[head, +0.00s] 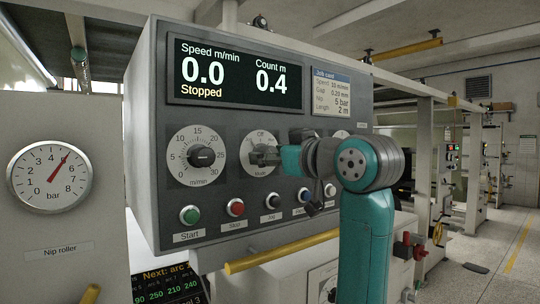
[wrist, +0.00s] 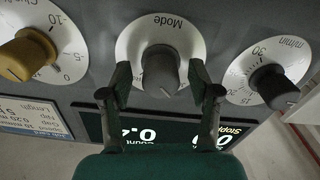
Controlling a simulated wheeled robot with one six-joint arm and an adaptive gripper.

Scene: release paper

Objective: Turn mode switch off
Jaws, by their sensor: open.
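The mode switch is a grey knob (wrist: 160,70) on a round white dial (wrist: 136,45) marked "Mode", in the middle of the wrist view, which sees the panel upside down. In the head view the mode dial (head: 261,139) shows "Off" at its top, and my gripper hides much of its right side. My gripper (head: 280,156) is at the dial. In the wrist view its two fingers stand apart, one on each side of the knob. I cannot tell whether they touch it, nor clearly where the knob points.
The speed knob (head: 202,157) is left of the mode dial, and a yellow knob (wrist: 27,54) is on its other side. Below are a green button (head: 190,215), a red button (head: 236,207) and several others. The display (head: 235,75) reads 0.0, Stopped. A yellow bar (head: 280,252) runs below.

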